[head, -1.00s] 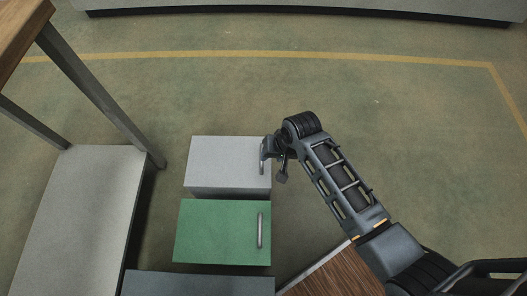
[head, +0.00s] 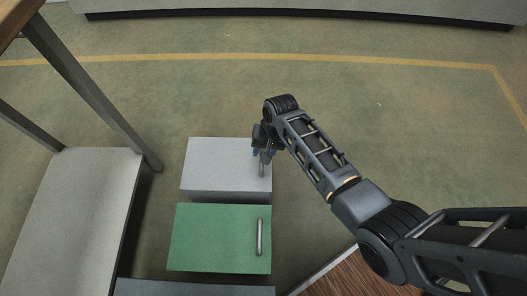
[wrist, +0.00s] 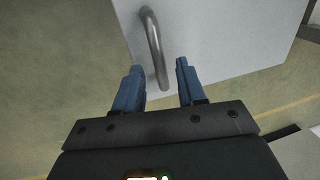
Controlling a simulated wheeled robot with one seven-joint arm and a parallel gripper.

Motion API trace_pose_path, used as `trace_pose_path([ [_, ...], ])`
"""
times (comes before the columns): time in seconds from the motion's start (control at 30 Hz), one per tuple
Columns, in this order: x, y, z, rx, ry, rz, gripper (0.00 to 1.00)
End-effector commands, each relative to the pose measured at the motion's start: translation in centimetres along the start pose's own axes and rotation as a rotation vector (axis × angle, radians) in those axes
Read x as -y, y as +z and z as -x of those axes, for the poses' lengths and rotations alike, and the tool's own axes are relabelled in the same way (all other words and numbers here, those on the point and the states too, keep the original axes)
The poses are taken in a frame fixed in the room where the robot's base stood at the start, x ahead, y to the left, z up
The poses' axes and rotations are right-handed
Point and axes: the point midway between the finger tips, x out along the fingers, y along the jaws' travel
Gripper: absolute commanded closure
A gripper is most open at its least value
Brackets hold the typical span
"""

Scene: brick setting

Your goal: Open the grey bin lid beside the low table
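The grey bin (head: 215,166) stands on the floor behind the green bin, its pale flat lid shut. A metal bar handle (head: 263,168) runs along the lid's right edge. My gripper (head: 262,153) is over that right edge, at the far part of the handle. In the wrist view, my gripper (wrist: 160,66) is open, with its two blue fingers apart. The handle (wrist: 151,40) shows there too, its near end between the fingers with gaps on both sides. I see no finger closed on it.
The green bin (head: 210,238) with its own handle stands just in front. A long grey block (head: 75,215) and a table leg (head: 85,85) are at the left. A wooden surface (head: 340,275) is at the bottom. The floor at the right is clear.

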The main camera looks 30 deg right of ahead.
Motion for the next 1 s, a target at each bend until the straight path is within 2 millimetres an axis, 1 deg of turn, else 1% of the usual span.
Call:
trace_pose_path([
  [0.03, 0.0, -0.02, -0.39, 0.0, 0.0, 0.0, 0.6],
  [0.1, 0.02, -0.03, -0.55, -0.001, -0.001, 0.0, 0.6],
  [0.37, 0.03, -0.02, -0.56, -0.001, -0.001, 0.0, 0.61],
  [0.77, 0.02, 0.0, -0.56, -0.001, 0.0, 0.0, 0.99],
  [1.0, 0.01, 0.0, -0.56, -0.001, 0.0, 0.0, 1.0],
])
